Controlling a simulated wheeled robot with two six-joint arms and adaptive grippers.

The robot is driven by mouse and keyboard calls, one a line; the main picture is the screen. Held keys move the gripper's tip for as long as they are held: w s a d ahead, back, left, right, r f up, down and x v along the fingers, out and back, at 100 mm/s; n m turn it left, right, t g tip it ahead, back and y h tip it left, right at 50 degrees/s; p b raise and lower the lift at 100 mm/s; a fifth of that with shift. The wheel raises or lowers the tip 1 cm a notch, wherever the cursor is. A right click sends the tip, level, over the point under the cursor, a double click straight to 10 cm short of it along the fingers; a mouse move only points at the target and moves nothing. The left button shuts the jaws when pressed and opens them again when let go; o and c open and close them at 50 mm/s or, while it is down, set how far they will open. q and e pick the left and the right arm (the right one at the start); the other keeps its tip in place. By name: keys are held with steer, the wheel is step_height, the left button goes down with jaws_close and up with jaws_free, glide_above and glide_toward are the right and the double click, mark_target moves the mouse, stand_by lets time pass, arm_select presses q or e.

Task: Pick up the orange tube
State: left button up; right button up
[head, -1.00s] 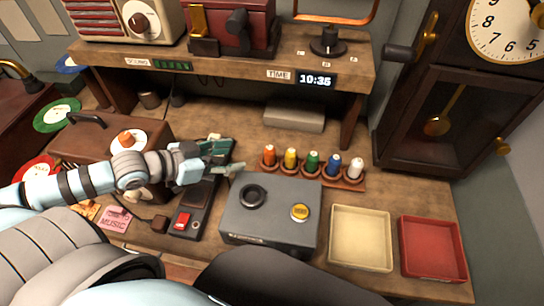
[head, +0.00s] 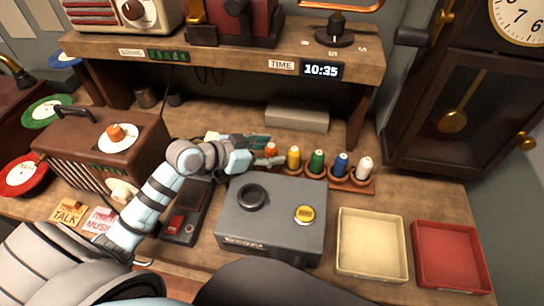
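The orange tube (head: 271,149) stands upright at the left end of a wooden rack (head: 345,183) holding a row of coloured tubes. My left gripper (head: 268,152) reaches in from the left and is at the orange tube, with its fingers spread to the far and near sides of it. The lower part of the tube is hidden by the near finger. I cannot tell whether the fingers touch it. My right gripper is not in view.
Yellow (head: 293,157), green (head: 317,162), blue (head: 340,165) and white (head: 364,168) tubes stand close to the right. A grey box (head: 270,215) with a yellow button is in front. Cream (head: 372,245) and red (head: 452,257) trays lie front right. A shelf (head: 225,55) overhangs behind.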

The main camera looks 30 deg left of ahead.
arm_select(q)
steer(key=shift+s, duration=0.1)
steer(key=c, duration=0.9)
steer(key=shift+r, duration=0.1)
